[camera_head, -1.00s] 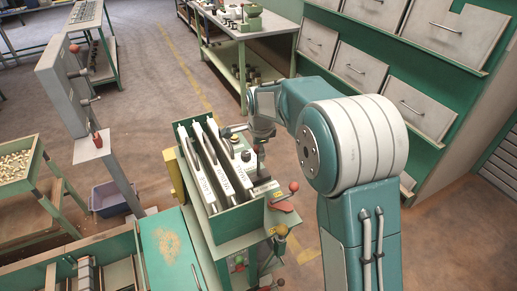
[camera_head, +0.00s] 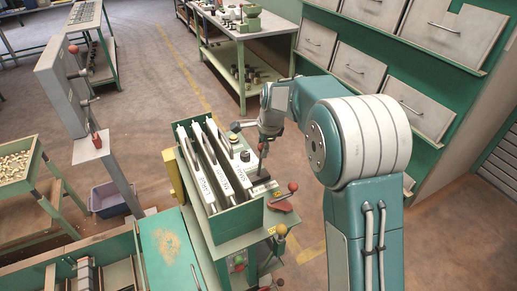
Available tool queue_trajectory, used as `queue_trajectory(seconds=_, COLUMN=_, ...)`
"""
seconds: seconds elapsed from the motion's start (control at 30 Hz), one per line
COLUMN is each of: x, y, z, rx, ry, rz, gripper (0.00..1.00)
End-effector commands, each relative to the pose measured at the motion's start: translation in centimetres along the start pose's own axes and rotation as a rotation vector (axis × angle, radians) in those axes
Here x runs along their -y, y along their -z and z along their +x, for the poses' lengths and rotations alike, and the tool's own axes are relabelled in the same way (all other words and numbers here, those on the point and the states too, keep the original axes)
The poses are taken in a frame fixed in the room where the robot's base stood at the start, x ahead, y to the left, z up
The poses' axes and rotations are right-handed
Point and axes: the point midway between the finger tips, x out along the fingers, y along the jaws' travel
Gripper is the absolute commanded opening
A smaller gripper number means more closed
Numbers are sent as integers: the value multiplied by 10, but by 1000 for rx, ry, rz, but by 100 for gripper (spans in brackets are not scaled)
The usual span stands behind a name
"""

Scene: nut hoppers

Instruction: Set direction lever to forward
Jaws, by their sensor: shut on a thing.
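A green box machine (camera_head: 228,222) stands in the middle with several white labelled slats in its open top. My gripper (camera_head: 263,168) points down at the right side of this box. It is small in view and seems shut on a thin dark upright lever, likely the direction lever (camera_head: 262,176), above a small dark block with a label plate. The fingertips and the grip itself are too small to see clearly. A lever with a red ball knob (camera_head: 293,187) and one with a yellow knob (camera_head: 281,229) stand to the right of and below my gripper.
A grey post panel with a red knob (camera_head: 73,49) stands at the left, near a tray of nuts (camera_head: 15,165) and a purple bin (camera_head: 112,198). A workbench (camera_head: 240,32) is behind. Drawer cabinets (camera_head: 365,65) line the right. Floor between is free.

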Motion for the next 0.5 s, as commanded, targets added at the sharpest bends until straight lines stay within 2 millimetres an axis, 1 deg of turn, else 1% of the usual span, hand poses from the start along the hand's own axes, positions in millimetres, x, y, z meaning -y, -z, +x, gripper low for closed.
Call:
queue_trajectory(seconds=0.03, x=1, y=7, z=2, rx=31, ry=-7, rz=13, gripper=0)
queue_trajectory(seconds=0.2, x=4, y=23, z=5, rx=152, ry=-32, rz=35, gripper=0)
queue_trajectory(seconds=0.5, x=7, y=43, z=11, rx=324, ry=-65, rz=65, gripper=0)
